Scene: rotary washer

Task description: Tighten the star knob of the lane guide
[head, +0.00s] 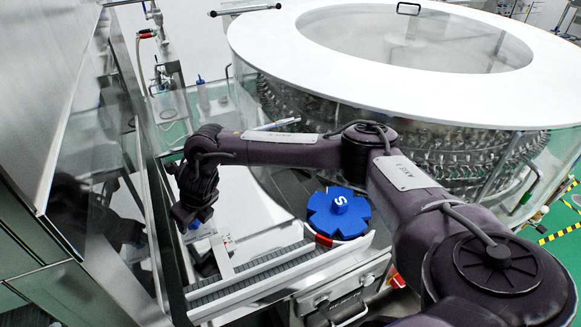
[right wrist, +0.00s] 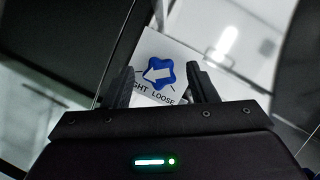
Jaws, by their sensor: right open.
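The star knob (right wrist: 160,72) is small and blue with a white arrow, set on a white plate (right wrist: 150,48) lettered "LOOSE" and a partly hidden "...GHT". The arrow points left in the right wrist view. My right gripper (right wrist: 158,82) is open, with one finger on each side of the knob; I cannot tell whether they touch it. In the head view my right arm reaches across to the left and my right gripper (head: 190,213) points down over the lane guide area; the knob cannot be made out there. My left gripper is not in view.
A large blue star wheel (head: 323,222) marked "S" lies right of my gripper. A conveyor (head: 255,278) with rails runs below it. The big round washer (head: 260,45) fills the back. A glass and steel cabinet wall (head: 60,110) stands close on the left.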

